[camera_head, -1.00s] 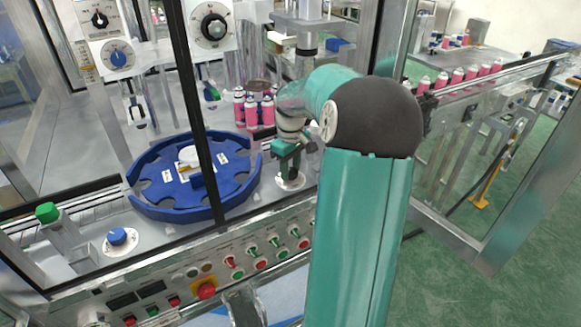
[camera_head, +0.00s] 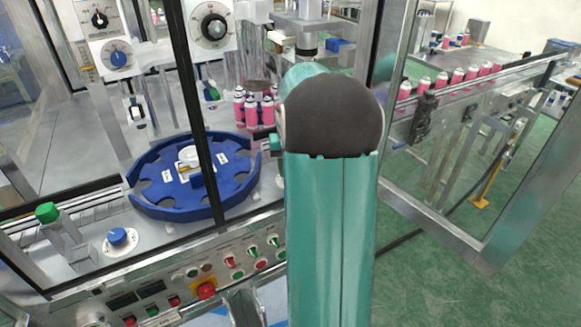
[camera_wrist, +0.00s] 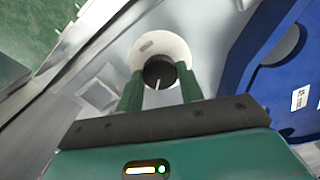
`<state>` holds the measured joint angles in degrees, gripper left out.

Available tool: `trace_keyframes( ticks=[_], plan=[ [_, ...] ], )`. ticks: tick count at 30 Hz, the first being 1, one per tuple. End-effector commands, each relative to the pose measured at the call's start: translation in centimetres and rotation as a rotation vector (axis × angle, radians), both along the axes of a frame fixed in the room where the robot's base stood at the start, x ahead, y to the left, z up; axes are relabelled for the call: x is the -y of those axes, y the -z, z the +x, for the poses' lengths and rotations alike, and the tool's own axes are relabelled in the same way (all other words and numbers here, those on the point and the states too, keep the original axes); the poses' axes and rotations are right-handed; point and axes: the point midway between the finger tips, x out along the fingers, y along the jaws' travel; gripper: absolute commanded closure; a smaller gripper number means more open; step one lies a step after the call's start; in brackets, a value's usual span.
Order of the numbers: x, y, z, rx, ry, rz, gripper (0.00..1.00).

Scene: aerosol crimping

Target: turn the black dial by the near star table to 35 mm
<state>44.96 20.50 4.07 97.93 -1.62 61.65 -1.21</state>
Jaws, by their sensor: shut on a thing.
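In the wrist view the black dial (camera_wrist: 160,71) sits on a round white scale plate (camera_wrist: 174,47). My gripper (camera_wrist: 160,77) has its two green fingers on either side of the dial, shut on it. A white pointer line on the dial points down the picture, toward my palm. The scale's figures are too small to read. The blue star table (camera_head: 145,203) lies left of my arm in the head view, and its edge (camera_wrist: 236,78) shows at the right in the wrist view. In the head view my arm hides the dial and most of my gripper.
Pink cans (camera_head: 252,110) stand behind the star table. A panel of buttons and switches (camera_head: 207,290) runs along the front. A blue knob (camera_head: 117,236) is at the lower left. A dark frame post (camera_head: 203,150) crosses the star table's view. A can conveyor (camera_head: 470,82) is at the right.

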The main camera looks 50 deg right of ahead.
Motion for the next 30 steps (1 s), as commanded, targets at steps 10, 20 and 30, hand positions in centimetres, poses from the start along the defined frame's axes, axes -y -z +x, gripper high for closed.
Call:
trace_keyframes(
  ticks=[10, 20, 30],
  plan=[
    [0.04, -0.12, 0.03, 0.002, 0.065, -0.002, 0.86],
    [0.05, -0.12, 0.03, 0.002, 0.066, -0.002, 0.61],
    [0.02, -0.04, 0.01, 0.001, 0.064, -0.001, 0.41]
  ],
)
